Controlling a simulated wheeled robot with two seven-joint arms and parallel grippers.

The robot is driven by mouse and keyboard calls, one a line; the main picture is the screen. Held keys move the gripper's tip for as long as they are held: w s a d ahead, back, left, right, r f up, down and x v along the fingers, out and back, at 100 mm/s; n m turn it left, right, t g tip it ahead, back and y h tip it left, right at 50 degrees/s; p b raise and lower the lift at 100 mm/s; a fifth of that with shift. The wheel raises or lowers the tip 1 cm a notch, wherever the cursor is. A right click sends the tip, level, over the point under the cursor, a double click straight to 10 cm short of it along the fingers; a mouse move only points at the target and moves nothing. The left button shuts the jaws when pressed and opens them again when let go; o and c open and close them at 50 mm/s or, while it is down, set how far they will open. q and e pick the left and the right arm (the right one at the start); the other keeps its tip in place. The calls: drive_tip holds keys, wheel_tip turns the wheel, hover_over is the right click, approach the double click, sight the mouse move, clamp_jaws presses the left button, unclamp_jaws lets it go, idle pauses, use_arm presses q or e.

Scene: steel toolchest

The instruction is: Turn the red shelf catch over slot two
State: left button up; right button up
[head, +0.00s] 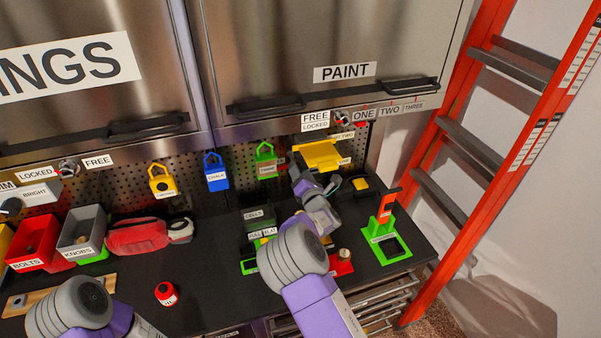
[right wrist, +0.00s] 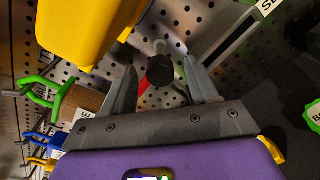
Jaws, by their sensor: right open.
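My right gripper (head: 298,173) reaches the pegboard just below and left of the yellow shelf (head: 320,155). In the right wrist view, the open jaws (right wrist: 163,80) point at the pegboard, with a red piece (right wrist: 157,72), likely the catch, seen between them. The yellow shelf (right wrist: 85,30) fills the upper left there. My left gripper is out of frame.
Green (head: 265,155), blue (head: 216,175) and yellow (head: 160,182) padlock-shaped holders hang to the left. A green stand (head: 384,235) and a red can (head: 166,293) are on the dark worktop. An orange ladder (head: 500,150) leans at the right.

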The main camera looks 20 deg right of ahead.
drive_tip(key=shift+c, duration=0.3)
drive_tip(key=c, duration=1)
drive_tip(key=shift+f, duration=0.1)
drive_tip(key=shift+f+m+b, duration=0.15)
drive_tip(key=shift+m+b, duration=8.95)
drive_tip(key=shift+b, duration=0.35)
